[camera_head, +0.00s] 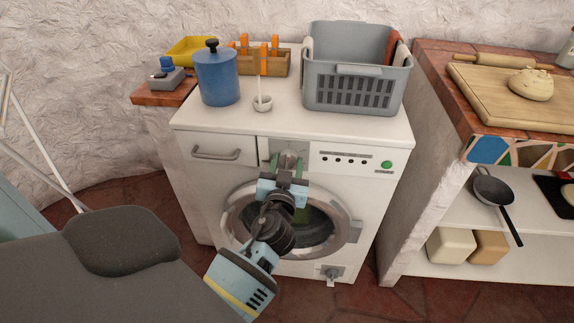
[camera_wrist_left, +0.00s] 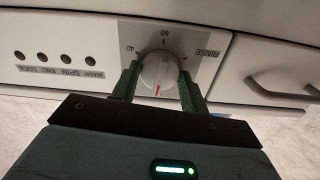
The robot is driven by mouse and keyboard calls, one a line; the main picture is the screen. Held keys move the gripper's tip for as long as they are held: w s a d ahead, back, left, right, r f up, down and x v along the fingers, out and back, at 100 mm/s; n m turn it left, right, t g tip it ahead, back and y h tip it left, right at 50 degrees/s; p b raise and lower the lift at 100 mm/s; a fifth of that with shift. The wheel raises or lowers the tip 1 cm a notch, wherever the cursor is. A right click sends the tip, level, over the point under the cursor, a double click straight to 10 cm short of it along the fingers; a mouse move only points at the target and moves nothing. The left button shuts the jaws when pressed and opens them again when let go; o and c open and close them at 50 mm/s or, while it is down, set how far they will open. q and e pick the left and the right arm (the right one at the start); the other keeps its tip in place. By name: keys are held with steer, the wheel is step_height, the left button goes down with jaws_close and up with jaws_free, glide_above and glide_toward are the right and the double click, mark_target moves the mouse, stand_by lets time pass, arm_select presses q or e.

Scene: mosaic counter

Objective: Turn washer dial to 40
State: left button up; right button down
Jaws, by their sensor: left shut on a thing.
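The white washing machine (camera_head: 290,115) stands against the wall, with its dial (camera_head: 289,159) on the front panel above the round door. In the left wrist view the dial (camera_wrist_left: 160,71) is a round knob with a red pointer line. That view shows the panel upside down; the line points to the picture's bottom, away from the marks 40, 60 and RINSE. My left gripper (camera_head: 287,174) is at the dial, with one green finger on each side of the knob; it is shut on it. It also shows in the left wrist view (camera_wrist_left: 159,84). My right gripper is not in view.
A drawer handle (camera_head: 216,154) sticks out beside the dial. A counter with shelves (camera_head: 455,262) stands at the right.

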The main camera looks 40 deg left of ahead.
arm_select(q)
steer(key=m, duration=0.6)
steer(key=shift+r, duration=0.1)
steer(key=m, duration=0.2)
steer(key=shift+m+p, duration=0.3)
steer(key=shift+m, duration=0.1)
steer(key=m+p, duration=0.1)
steer(key=m, duration=0.2)
steer(key=shift+m, duration=0.3)
steer(key=m, duration=0.2)
steer(key=shift+m+p, duration=0.4)
steer(key=m+p, duration=0.1)
steer(key=m, duration=0.3)
steer(key=shift+w+r+p, duration=0.1)
steer(key=shift+p, duration=0.25)
steer(key=shift+m+p, duration=0.6)
steer(key=shift+m, duration=1)
